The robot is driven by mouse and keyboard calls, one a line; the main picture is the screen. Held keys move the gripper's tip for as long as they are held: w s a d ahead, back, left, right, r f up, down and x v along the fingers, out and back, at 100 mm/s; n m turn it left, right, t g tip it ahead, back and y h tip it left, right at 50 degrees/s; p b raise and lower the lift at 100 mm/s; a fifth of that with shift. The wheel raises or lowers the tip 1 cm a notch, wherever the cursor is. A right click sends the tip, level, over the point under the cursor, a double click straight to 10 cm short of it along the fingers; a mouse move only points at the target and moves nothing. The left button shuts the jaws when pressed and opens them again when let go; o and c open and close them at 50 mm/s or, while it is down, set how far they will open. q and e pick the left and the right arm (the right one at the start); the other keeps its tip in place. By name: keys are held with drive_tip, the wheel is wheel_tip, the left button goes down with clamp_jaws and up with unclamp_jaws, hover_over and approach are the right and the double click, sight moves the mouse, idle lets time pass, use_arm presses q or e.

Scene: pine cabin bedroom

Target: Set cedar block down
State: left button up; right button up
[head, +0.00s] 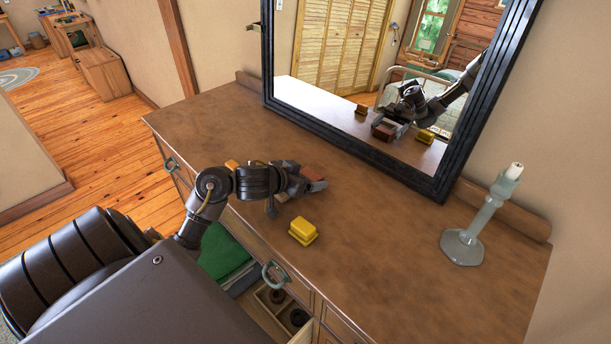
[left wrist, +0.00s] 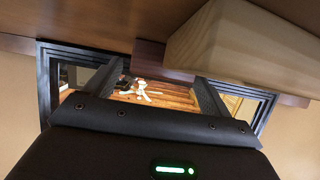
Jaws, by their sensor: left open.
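A reddish-brown block (head: 313,171), which looks like the cedar block, lies at my left gripper on the dresser top (head: 400,270). My left gripper (head: 308,184) is low over the dresser top, with its jaws open. In the left wrist view the reddish block (left wrist: 149,55) shows beyond and between the two spread fingers (left wrist: 158,82), against the wood surface. The gripper hides part of the block in the head view, so I cannot tell if a finger touches it. My right gripper is not in view.
A yellow block (head: 303,231) sits near the front edge. A pale wooden block (left wrist: 240,45) is close to the left wrist camera. A glass candlestick (head: 475,225) stands at right and a mirror (head: 375,85) behind. A drawer (head: 303,338) below is open. The dresser's right half is mostly clear.

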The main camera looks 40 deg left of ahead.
use_arm(q)
drive_tip(key=shift+r, duration=0.3)
drive_tip(key=d+p+v, duration=0.1)
drive_tip(key=p+v, duration=0.2)
drive_tip(key=v, duration=0.9)
drive_tip(key=shift+a, duration=0.5)
